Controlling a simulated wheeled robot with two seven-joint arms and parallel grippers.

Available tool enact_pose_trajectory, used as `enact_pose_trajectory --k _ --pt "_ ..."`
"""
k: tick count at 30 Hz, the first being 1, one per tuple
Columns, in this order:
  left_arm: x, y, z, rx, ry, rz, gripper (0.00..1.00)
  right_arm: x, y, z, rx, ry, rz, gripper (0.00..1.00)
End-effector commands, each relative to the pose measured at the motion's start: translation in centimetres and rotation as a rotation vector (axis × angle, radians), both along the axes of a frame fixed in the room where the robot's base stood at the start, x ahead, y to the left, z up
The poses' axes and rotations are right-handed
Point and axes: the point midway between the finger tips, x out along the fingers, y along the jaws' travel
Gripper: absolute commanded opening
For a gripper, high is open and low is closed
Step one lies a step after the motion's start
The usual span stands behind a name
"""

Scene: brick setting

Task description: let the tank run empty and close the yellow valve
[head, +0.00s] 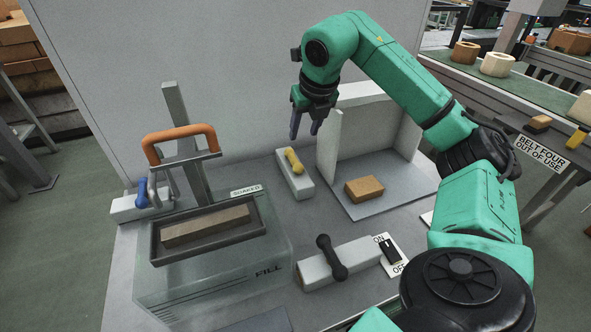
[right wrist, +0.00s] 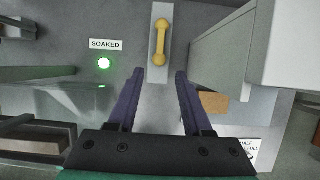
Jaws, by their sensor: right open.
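The yellow valve (head: 294,160) is a dumbbell-shaped handle on a white block, lying lengthwise along it. It also shows in the right wrist view (right wrist: 161,42), ahead of my fingertips. My right gripper (head: 304,134) is open and empty, above the valve and apart from it. The tank (head: 215,275) is a translucent box marked FILL at the left; I cannot tell its water level. A dark tray (head: 257,231) at its top holds a brown brick (head: 208,226). A green light (right wrist: 104,63) glows by the SOAKED label (right wrist: 105,44). My left gripper is not in view.
An orange-handled hanger (head: 180,140) rises over the tray. A grey-walled booth (head: 345,140) holds an orange brick (head: 364,188).

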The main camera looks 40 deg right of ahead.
Motion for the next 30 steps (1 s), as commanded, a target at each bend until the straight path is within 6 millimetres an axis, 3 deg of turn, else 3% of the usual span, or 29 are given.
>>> enact_pose_trajectory --k 5,15,20,27,28,30 --pt "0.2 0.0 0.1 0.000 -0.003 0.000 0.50 1.1 -0.4 -2.9 0.000 0.005 -0.001 0.50" --pt "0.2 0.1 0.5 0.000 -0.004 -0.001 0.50 4.2 -1.5 -10.8 0.001 0.003 -0.001 0.50" --pt "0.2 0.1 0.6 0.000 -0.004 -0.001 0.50 5.0 -1.7 -12.5 0.000 0.001 0.000 0.50" --pt "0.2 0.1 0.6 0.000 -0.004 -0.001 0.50 5.0 -1.8 -12.8 0.000 0.000 0.000 0.50" --pt "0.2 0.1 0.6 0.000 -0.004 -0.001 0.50 5.0 -1.8 -12.8 0.000 0.000 0.000 0.46" --pt "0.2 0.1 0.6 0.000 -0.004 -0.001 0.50 5.0 -1.8 -12.8 0.000 0.000 0.000 0.19"
